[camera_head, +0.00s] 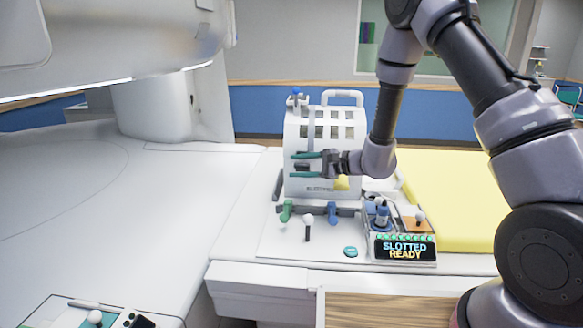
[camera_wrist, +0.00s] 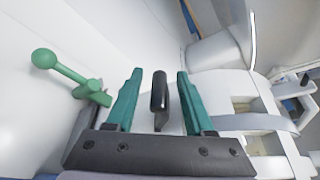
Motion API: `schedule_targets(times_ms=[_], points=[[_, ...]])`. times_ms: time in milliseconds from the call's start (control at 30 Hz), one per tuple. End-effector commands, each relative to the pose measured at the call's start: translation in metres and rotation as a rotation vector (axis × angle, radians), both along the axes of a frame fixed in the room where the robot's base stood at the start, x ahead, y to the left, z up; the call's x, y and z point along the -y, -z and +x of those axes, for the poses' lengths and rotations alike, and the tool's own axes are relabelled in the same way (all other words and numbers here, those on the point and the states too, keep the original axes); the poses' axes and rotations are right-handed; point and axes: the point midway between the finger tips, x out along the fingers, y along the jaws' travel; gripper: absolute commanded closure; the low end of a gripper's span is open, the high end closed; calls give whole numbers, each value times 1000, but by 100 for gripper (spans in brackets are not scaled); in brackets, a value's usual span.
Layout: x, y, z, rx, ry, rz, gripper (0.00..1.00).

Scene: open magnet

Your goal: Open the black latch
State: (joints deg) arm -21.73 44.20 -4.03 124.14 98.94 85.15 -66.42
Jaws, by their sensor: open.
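The black latch shows in the wrist view as an upright dark handle (camera_wrist: 159,92) on a pale surface. My gripper (camera_wrist: 154,82) is open, with one teal finger on each side of the handle and a visible gap to both. How deep the handle sits between the fingers is hard to tell. In the head view my gripper (camera_head: 292,165) is in front of the white slotted cage (camera_head: 322,128), its fingers pointing left. The latch is small and mostly lost behind the fingers there.
A green ball-ended lever (camera_wrist: 62,70) is left of my fingers in the wrist view. Green (camera_head: 287,211) and blue (camera_head: 332,212) clamps and a white-knobbed black post (camera_head: 308,230) stand before the cage. A box (camera_head: 404,250) reads "SLOTTED READY".

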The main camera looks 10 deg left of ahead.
Motion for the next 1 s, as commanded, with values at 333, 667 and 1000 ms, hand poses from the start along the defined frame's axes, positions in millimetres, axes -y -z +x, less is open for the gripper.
schedule_targets(times_ms=[333, 667, 1000], points=[[-24, 6, 7, 0, 0, 0, 47], [-23, 6, 7, 0, -1, -1, 96], [-23, 7, 7, -1, -1, -3, 100]])
